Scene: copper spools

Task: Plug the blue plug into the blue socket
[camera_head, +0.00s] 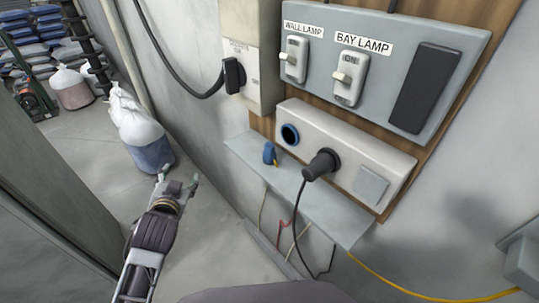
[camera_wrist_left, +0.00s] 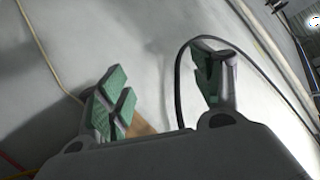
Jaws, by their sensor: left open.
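The blue plug (camera_head: 269,154) rests on a narrow grey shelf (camera_head: 335,213) under the white socket box. The blue socket (camera_head: 290,134) is a round, blue-rimmed opening at the left end of that box, just up and right of the plug. It looks empty. My left gripper (camera_head: 178,181) is open and empty, in front of the wall to the left of the shelf and apart from the plug. In the left wrist view its green-padded fingers (camera_wrist_left: 163,88) stand wide apart with nothing between them. The plug and socket cannot be made out there. My right gripper is not in view.
A black plug (camera_head: 322,164) with a cord sits in the same box, right of the blue socket. A lamp switch panel (camera_head: 385,70) is above. A black connector (camera_head: 233,75) with a thick cable is upper left. Filled bags (camera_head: 145,140) stand on the floor behind my left gripper.

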